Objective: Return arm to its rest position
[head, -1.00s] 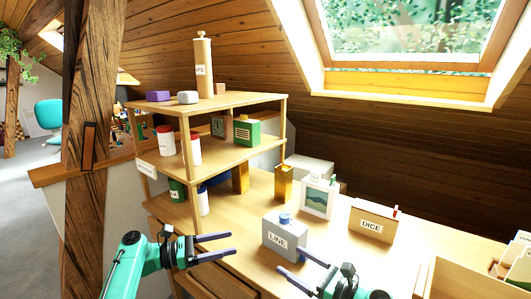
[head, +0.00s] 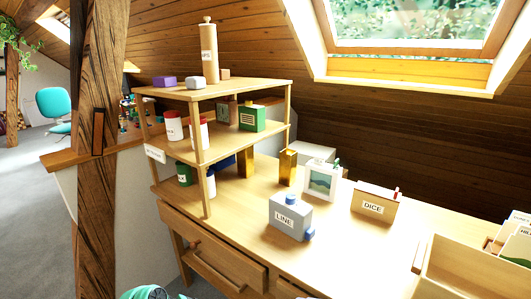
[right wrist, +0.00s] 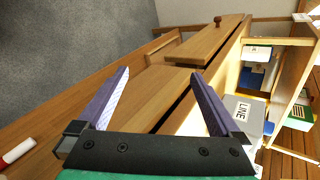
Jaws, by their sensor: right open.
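My right gripper (right wrist: 160,73) is open and empty in the right wrist view, its two purple fingers spread over the wooden drawer fronts. It does not show in the head view. My left gripper is out of view; only a small teal piece of my arm (head: 145,293) shows at the bottom edge of the head view. The grey box marked LINE (head: 284,219) stands on the desk with a blue knob on top and a blue part at its right side. It also shows in the right wrist view (right wrist: 241,113), to the right of the right finger.
A three-level shelf (head: 235,88) holding jars and blocks stands on the desk's left. A box marked DICE (head: 373,207) and a picture frame (head: 321,181) stand behind the LINE box. Below are drawers (head: 215,255). A wooden tray (head: 470,270) is at right.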

